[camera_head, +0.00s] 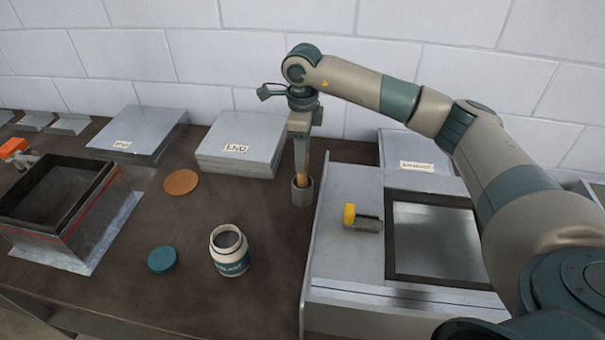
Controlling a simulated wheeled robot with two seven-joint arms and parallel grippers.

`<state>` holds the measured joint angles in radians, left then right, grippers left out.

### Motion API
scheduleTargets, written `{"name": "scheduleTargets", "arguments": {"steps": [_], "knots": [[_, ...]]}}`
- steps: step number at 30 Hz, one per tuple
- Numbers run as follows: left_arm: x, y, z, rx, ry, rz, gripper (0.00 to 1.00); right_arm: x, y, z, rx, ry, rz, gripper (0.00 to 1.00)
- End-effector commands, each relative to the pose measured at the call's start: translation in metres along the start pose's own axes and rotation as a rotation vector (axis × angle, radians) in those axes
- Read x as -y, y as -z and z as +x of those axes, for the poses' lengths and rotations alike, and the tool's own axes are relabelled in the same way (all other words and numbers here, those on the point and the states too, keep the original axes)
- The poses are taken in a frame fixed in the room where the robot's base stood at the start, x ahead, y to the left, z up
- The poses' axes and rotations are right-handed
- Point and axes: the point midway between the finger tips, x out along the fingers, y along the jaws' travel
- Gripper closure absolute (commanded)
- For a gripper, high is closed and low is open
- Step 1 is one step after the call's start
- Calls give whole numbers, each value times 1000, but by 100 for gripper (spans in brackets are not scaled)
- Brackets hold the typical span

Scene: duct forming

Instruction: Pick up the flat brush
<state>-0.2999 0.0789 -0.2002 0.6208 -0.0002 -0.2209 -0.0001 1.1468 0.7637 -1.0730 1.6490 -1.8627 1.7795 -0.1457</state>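A brush with a brown wooden handle (303,179), likely the flat brush, stands upright in a small grey cup (302,193) on the bench. Its lower end is hidden inside the cup. My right gripper (301,150) points down directly over the cup, with its fingers at the upper part of the handle. The fingers overlap the handle from this angle, so I cannot tell whether they are closed on it. My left gripper is out of view.
An open jar (230,252) and a teal lid (162,259) stand in front. A cork disc (181,182) lies behind them. A metal panel with a dark-framed opening (435,240) and a yellow-knobbed part (350,215) is at right. An open dark box (52,230) is at left.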

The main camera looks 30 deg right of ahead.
Motion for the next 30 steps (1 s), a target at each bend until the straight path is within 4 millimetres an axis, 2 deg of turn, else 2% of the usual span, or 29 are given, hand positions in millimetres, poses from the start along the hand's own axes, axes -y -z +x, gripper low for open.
{"name": "scheduleTargets", "arguments": {"steps": [7, 13, 28, 29, 30], "knots": [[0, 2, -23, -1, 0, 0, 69, 4, 0, 22, -4, -3, 1, 61], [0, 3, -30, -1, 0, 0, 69, 4, -1, 43, -2, -1, 0, 61], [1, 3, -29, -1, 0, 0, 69, 4, -1, 46, -1, 0, -1, 61], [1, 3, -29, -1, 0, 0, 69, 4, -1, 46, -1, 0, -1, 66], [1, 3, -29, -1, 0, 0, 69, 4, -1, 46, -1, 0, -1, 75]]}}
